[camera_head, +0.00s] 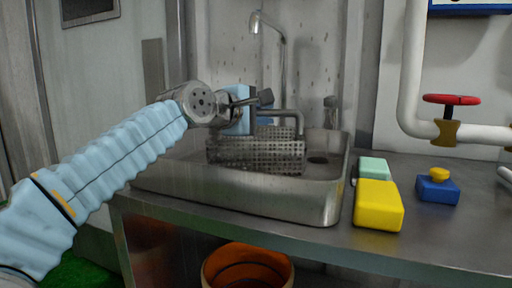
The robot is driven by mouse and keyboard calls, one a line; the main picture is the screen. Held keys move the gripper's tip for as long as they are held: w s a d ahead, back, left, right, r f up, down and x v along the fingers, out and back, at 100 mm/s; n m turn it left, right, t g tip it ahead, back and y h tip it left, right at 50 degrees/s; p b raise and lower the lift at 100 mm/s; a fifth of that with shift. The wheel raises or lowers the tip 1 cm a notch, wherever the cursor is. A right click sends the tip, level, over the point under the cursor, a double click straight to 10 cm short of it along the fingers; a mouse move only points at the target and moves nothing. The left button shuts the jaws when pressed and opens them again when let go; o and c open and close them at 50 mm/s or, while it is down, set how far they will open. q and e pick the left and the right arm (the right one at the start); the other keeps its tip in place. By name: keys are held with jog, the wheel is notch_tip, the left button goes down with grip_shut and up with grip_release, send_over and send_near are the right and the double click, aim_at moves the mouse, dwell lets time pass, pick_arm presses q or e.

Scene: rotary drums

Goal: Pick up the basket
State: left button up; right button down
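The grey perforated metal basket (258,152) sits inside the steel sink (280,203), with its raised bar handle at the top right. My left gripper (262,108) reaches in from the left, just above the basket and beside the handle. Its pale blue body and dark fingers overlap the handle's left end in the picture. I cannot tell whether the fingers touch the handle or how far apart they are. The basket looks level and low in the sink. My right gripper is not in view.
A faucet (282,75) rises behind the basket. On the steel counter (420,240) to the right are a yellow block (378,206), a mint block (374,168) and a blue block (437,190) with a yellow top. A white pipe with a red valve (451,99) runs behind. An orange bucket (248,250) is below.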

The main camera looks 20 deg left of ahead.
pick_arm(q)
grip_shut()
dwell(1.0)
